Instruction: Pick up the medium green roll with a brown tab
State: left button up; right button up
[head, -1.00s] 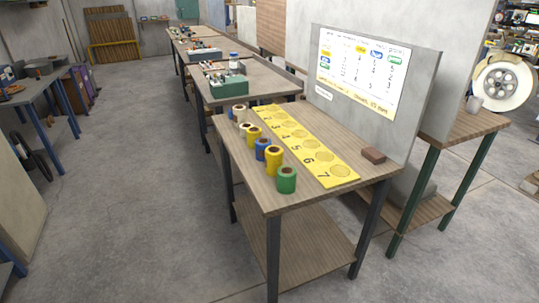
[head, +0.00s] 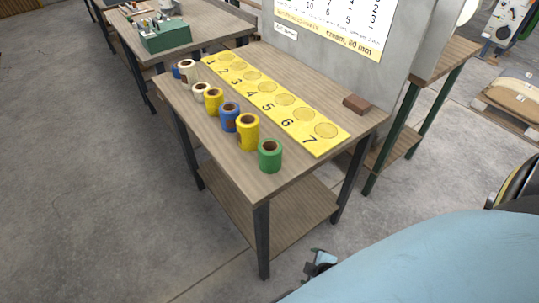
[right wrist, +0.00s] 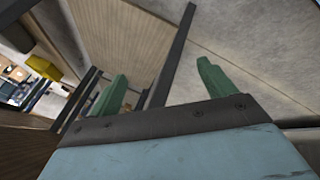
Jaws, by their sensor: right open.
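A green roll (head: 270,158) stands upright at the near end of a row of rolls on the wooden table, beside the number 7 end of the yellow strip (head: 316,149). I cannot make out a brown tab on it. My right gripper (right wrist: 162,69) shows two green fingers spread apart with nothing between them. In the head view my light blue arm fills the lower right, and the right gripper's fingers cannot be made out there. The gripper is away from the green roll. My left gripper is in neither view.
Yellow (head: 248,133), blue (head: 230,119) and cream (head: 188,72) rolls stand in the row beyond the green one. A brown block (head: 356,103) lies near the right edge of the table (head: 230,170). A grey upright panel (head: 385,85) stands behind. Floor at left is clear.

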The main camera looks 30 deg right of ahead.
jog(key=w+d+r+n+t, duration=0.2)
jog(key=w+r, duration=0.4)
jog(key=r, duration=0.4)
jog(key=n+t+y, duration=0.7)
jog(key=n+t, duration=0.2)
jog(key=n, duration=2.1)
send_near(280, 159)
jog(key=w, duration=0.2)
jog(key=x, duration=0.6)
jog(key=shift+w+a, duration=0.2)
jog(key=shift+a, duration=0.25)
jog(key=shift+p+x, duration=0.3)
jog(key=shift+x, duration=2.85)
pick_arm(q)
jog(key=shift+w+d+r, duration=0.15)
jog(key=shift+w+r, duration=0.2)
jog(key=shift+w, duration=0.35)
pick_arm(e)
jog(key=shift+a, duration=0.1)
